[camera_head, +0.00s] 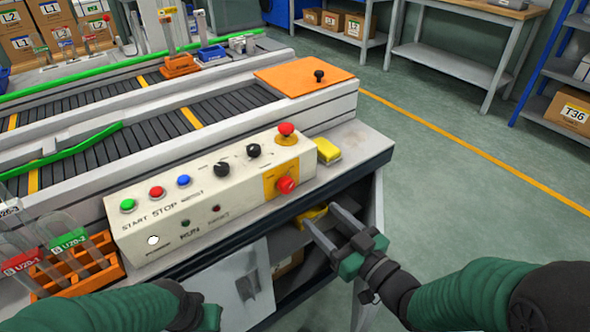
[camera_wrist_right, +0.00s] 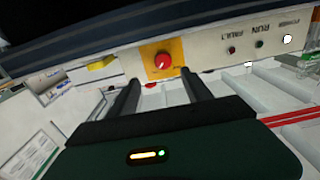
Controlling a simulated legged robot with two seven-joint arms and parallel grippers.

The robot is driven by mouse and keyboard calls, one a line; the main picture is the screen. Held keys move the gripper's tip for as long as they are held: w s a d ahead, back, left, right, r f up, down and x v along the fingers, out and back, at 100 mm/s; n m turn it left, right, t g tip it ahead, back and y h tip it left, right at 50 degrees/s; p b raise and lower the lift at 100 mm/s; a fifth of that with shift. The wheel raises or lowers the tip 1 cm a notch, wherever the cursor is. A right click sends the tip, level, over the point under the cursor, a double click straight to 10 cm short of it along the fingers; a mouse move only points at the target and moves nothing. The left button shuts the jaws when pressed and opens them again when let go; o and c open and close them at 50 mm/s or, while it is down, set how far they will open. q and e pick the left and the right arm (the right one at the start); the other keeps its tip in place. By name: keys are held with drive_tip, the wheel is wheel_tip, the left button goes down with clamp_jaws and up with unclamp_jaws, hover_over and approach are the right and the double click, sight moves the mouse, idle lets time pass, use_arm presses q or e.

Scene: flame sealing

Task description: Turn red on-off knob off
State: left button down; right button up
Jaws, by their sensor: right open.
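The red on-off knob (camera_head: 286,185) sits on a yellow plate on the front face of the white control box (camera_head: 150,215). In the right wrist view the knob (camera_wrist_right: 162,61) shows ahead of the fingers, near the line between them. My right gripper (camera_head: 322,221) is open and empty, below and to the right of the knob, apart from it. Its two fingers also show in the right wrist view (camera_wrist_right: 158,88). A red emergency button (camera_head: 286,129) stands on top of the box above the knob. My left arm shows at the bottom edge; its fingers cannot be made out.
Green, red and blue buttons (camera_head: 156,192) and black dials (camera_head: 222,169) are on the box top. A yellow block (camera_head: 327,151) lies beside the box. An orange rack (camera_head: 85,268) with tubes stands at left. The conveyor (camera_head: 130,135) runs behind. Open floor lies right.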

sight(289, 189)
drive_tip(key=b+x, duration=0.2)
drive_tip(key=x, duration=0.3)
drive_tip(key=b+x, duration=0.2)
drive_tip(key=x, duration=0.4)
drive_tip(key=shift+s+a+f, duration=0.1)
drive_tip(key=shift+a+f, duration=0.05)
drive_tip(key=shift+a, duration=0.2)
drive_tip(key=shift+w, duration=0.25)
use_arm(q)
drive_tip(key=shift+a+f, duration=0.2)
drive_tip(key=shift+f, duration=0.4)
drive_tip(key=shift+a+f, duration=0.15)
drive_tip(key=shift+f, duration=0.45)
use_arm(e)
drive_tip(key=shift+a, duration=0.15)
clamp_jaws()
